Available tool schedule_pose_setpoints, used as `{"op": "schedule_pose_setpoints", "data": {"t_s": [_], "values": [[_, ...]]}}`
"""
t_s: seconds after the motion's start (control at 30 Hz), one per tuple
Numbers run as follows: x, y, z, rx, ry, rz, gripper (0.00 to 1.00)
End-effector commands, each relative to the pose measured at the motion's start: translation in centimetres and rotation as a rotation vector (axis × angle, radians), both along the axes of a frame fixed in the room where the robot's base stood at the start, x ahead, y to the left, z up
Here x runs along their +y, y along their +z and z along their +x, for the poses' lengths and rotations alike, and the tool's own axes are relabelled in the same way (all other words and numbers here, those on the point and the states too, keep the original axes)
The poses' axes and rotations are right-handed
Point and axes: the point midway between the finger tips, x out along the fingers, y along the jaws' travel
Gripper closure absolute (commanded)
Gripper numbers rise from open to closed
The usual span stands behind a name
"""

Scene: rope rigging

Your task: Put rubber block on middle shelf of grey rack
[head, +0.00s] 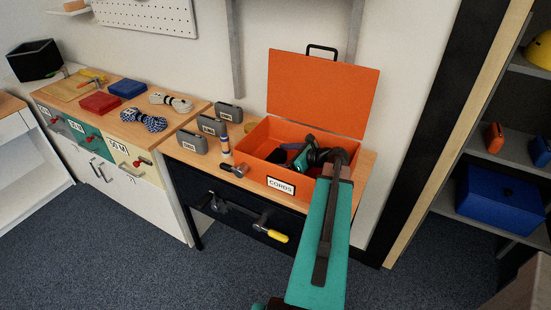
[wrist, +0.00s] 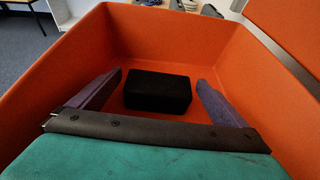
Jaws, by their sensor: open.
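The black rubber block (wrist: 158,90) lies on the floor of the open orange box (wrist: 60,75) in the wrist view. My gripper (wrist: 160,79) is open, with one purple-grey finger on each side of the block and a visible gap to each. In the head view, my gripper (head: 287,150) reaches into the orange box (head: 240,148), labelled CORDS, and a dark shape beside it appears to be the block (head: 277,157). The grey rack (head: 465,142) stands at the right; its middle shelf holds a small orange item and a blue item.
The box's orange lid (head: 320,90) stands raised behind it. A large blue bin (head: 500,200) sits on the rack's lower shelf, a yellow helmet (head: 540,50) above.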

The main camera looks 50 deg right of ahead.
Motion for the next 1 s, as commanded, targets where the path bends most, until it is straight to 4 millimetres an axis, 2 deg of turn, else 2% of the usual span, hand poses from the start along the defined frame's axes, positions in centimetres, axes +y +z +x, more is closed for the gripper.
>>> {"op": "schedule_pose_setpoints", "data": {"t_s": [0.6,0.8,1.0], "values": [[-1.8,3.4,-7.9,0.000,-0.001,0.000,0.03],[-2.0,4.2,-9.4,0.000,0.001,-0.001,0.03],[-2.1,4.4,-9.8,0.000,0.002,0.001,0.03]]}}
